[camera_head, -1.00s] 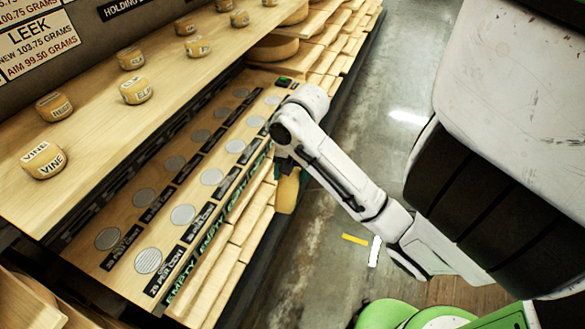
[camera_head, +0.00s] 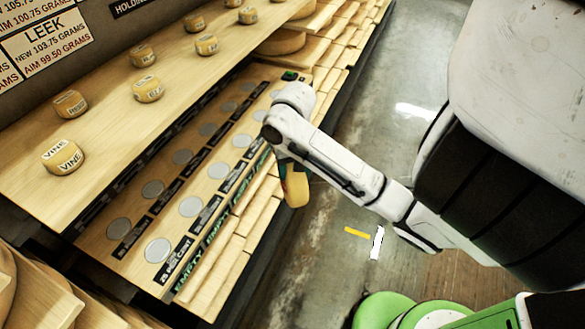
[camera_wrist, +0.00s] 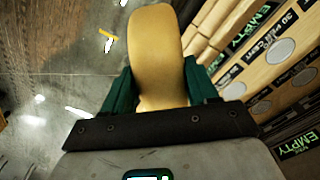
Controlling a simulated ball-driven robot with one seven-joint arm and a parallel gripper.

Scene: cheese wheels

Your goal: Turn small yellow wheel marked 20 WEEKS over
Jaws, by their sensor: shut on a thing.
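A small yellow cheese wheel (camera_wrist: 154,45) stands on edge between the green fingers of my gripper (camera_wrist: 158,88) in the wrist view. My gripper is shut on it. In the head view the same wheel (camera_head: 296,190) hangs below the end of my arm, in the air beside the shelf's front edge and over the floor. No marking shows on its visible side, so I cannot read 20 WEEKS on it.
A wooden board (camera_head: 119,243) with several grey discs and black labels lies left of my gripper. An upper shelf (camera_head: 30,178) bears several small wheels, one marked VINE (camera_head: 63,157). Stacked planks (camera_head: 232,245) edge the rack. Open floor (camera_head: 372,135) lies right.

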